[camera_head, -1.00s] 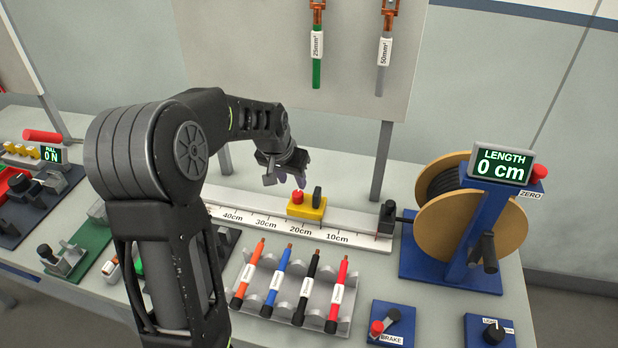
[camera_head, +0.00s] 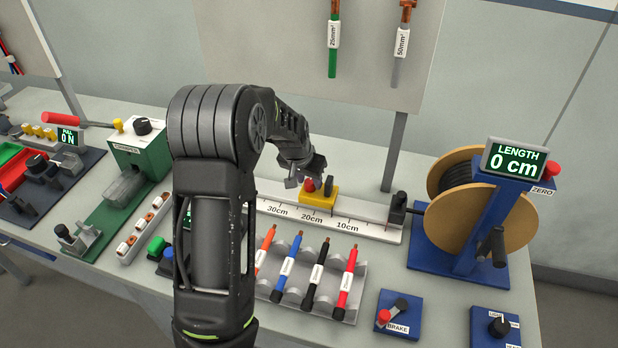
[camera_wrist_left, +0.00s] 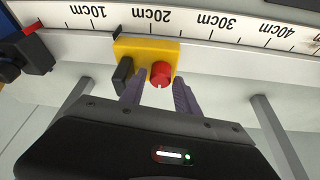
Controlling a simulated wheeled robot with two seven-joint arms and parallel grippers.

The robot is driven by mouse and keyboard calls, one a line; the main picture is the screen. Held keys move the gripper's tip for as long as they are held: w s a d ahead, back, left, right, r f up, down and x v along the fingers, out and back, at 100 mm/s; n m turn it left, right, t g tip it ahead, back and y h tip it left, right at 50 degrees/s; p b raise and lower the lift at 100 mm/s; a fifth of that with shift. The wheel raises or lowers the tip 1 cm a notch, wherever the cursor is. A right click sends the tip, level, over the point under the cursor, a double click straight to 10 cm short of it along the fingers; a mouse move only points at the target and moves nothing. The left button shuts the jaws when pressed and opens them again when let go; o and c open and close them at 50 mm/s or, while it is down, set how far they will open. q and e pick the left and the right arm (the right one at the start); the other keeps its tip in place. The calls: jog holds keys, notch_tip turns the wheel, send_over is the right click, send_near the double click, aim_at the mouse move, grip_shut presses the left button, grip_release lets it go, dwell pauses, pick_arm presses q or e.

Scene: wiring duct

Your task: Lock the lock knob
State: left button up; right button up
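A yellow slider block (camera_head: 319,198) sits on the white measuring rail near the 20cm mark. It carries a red round knob (camera_head: 310,185) and a black upright knob (camera_head: 329,186); which one is the lock knob is not labelled. My left gripper (camera_head: 302,180) is at the block from above and behind. In the left wrist view, the red knob (camera_wrist_left: 161,74) lies between the two open fingertips of my left gripper (camera_wrist_left: 160,80), with a gap visible on the right side. The black knob (camera_wrist_left: 123,75) is outside the left finger. My right gripper is out of view.
The rail (camera_head: 372,226) ends at a black stop (camera_head: 398,206) beside the cable reel (camera_head: 470,215). A rack with several coloured cables (camera_head: 345,268) stands in front of the rail. A board post (camera_head: 394,150) rises behind it.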

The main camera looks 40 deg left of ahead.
pick_arm(q)
jog(key=shift+f, duration=0.1)
jog(key=shift+c, duration=0.5)
grip_shut()
